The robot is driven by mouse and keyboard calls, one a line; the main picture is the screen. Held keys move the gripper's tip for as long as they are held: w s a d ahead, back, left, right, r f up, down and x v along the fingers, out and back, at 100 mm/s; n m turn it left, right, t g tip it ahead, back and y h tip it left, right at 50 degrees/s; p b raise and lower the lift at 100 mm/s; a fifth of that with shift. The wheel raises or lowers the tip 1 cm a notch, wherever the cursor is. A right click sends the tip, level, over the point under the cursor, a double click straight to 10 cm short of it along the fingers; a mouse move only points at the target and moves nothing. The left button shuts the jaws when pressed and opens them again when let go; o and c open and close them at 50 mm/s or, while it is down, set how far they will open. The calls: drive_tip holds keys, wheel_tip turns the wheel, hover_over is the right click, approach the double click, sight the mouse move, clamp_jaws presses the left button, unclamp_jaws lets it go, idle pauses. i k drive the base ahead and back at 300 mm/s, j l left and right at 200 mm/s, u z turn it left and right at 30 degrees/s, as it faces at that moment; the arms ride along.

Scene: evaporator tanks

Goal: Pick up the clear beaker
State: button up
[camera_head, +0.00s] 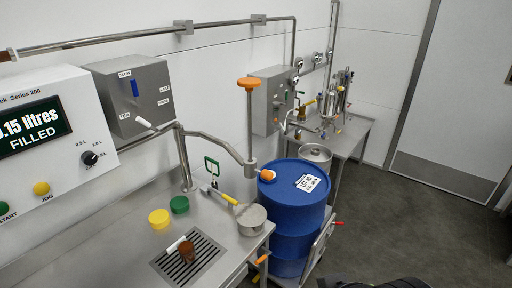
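I cannot make out a clear beaker for certain in the head view. A small brown, cup-like vessel (187,251) stands on the dark slotted grate in the steel bench, with a short white piece (176,244) at its upper left. A round metal pot (251,219) sits near the bench's right end. My gripper is not recognisable in view; only a dark shape, possibly part of my arm, shows at the bottom edge.
The steel bench (120,240) also holds a yellow lid (159,218) and a green lid (179,204). A blue drum (300,210) on a trolley stands right of it. A control box (45,135) is at left. Grey floor (425,225) is open at right.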

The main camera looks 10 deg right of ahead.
sight(185, 245)
drive_tip(key=i+u, duration=0.15)
drive_tip(key=u, duration=0.25)
drive_tip(key=i+l+u, duration=0.1)
drive_tip(key=u, duration=0.35)
drive_tip(key=i+l+u, duration=0.15)
drive_tip(key=u, duration=0.25)
drive_tip(key=i+l+u, duration=0.15)
drive_tip(key=u, duration=0.3)
drive_tip(key=i+l+u, duration=0.1)
drive_tip(key=u, duration=0.3)
drive_tip(key=l+u, duration=0.4)
drive_tip(key=i+j, duration=0.05)
drive_tip(key=j, duration=0.05)
